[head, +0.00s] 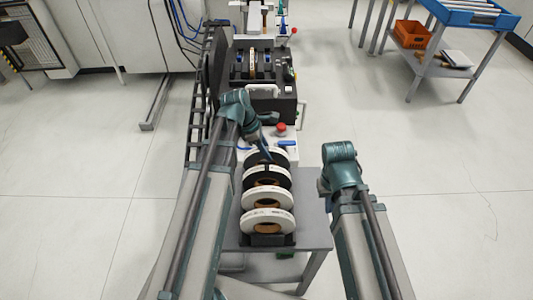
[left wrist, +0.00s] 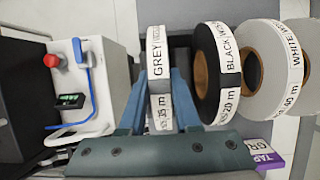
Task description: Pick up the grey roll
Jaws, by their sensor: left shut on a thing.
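The grey roll (left wrist: 158,62), with a white label reading GREY, stands on edge in the left wrist view. It is the farthest of the row of rolls in the head view (head: 282,158). My left gripper (left wrist: 162,92) is shut on it, one finger on each flat side. In the head view my left gripper (head: 266,151) reaches down onto this far roll, which it partly covers. The roll is still in line with the others; I cannot tell whether it touches the rack. My right arm is at the right, with its gripper jaws out of view.
A black roll (left wrist: 206,77) stands close beside the grey one, then a white roll (left wrist: 263,65). The rolls stand on a small grey table (head: 315,225). Behind is a machine (head: 264,85) with a red button (head: 281,128). Open floor lies to the right.

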